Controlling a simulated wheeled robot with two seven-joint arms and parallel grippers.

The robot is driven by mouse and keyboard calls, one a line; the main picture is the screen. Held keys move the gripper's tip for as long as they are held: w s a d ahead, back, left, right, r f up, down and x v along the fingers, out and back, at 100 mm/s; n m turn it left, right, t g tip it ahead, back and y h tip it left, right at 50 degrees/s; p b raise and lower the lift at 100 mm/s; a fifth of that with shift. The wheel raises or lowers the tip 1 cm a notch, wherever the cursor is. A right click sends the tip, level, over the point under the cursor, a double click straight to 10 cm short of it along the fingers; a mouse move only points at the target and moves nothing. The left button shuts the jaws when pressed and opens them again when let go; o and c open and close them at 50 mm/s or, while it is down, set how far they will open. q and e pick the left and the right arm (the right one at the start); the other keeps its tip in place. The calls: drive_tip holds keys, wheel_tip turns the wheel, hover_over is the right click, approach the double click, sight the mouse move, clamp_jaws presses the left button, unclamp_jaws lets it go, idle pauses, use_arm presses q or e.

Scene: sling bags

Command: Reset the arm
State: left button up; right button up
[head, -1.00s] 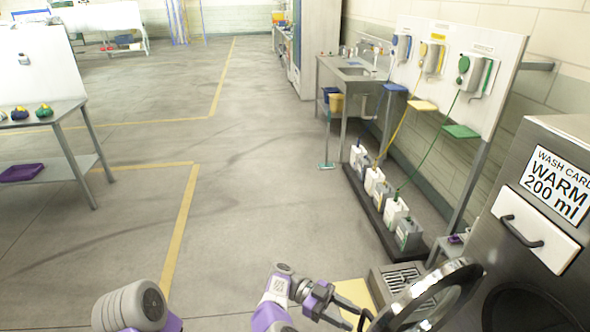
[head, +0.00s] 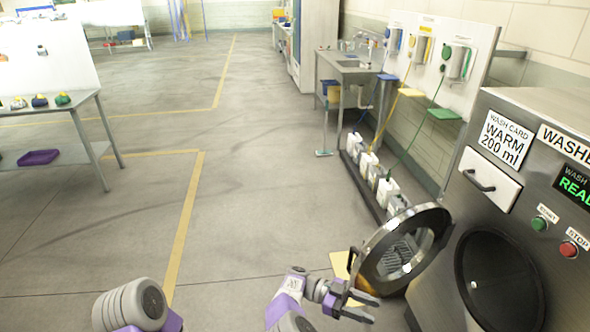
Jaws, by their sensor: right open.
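My right gripper (head: 362,302) is in the lower middle of the head view, low in front of the washer. Its fingers are apart, close beside the left edge of the washer's round door (head: 366,262). I cannot tell whether they touch the rim or its handle. The door has a metal ring and stands swung open from the washer (head: 440,245). My left arm (head: 135,308) shows only as a grey rounded link at the bottom left. My left gripper is out of view.
The washer has a closed drawer (head: 487,180), a green start button (head: 540,222) and a red stop button (head: 568,248). White jugs (head: 367,166) stand along the right wall below a dispenser board (head: 440,50). A table (head: 85,115) with small bags stands left. The middle floor is clear.

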drive_tip(key=w+d+f+n+t+h, duration=0.1)
drive_tip(key=d+f+n+t, duration=0.15)
drive_tip(key=d, duration=0.25)
drive_tip(key=w+d+f+n+t, duration=0.2)
drive_tip(key=d+n+t, duration=0.2)
drive_tip(key=d, duration=0.1)
drive_tip(key=w+d+f+n+t+h, duration=0.1)
drive_tip(key=d+f+n+t, duration=0.2)
drive_tip(key=d, duration=0.3)
wheel_tip(320, 180, down, 14)
drive_tip(key=s+a+n+t+y, duration=0.2)
drive_tip(key=n+t+y, duration=0.35)
drive_tip(key=y, duration=0.25)
drive_tip(key=s+a+f+n+g+y, duration=0.25)
drive_tip(key=s+a+f+y, duration=0.35)
drive_tip(key=s+a+y, duration=0.3)
drive_tip(key=s+a+r+n+g+y, duration=0.3)
drive_tip(key=s+a+y, duration=0.3)
drive_tip(key=s+a, duration=0.5)
drive_tip(key=a, duration=0.2)
drive_tip(key=shift+s+a+r+n, duration=0.15)
drive_tip(key=shift+s+a+n, duration=0.2)
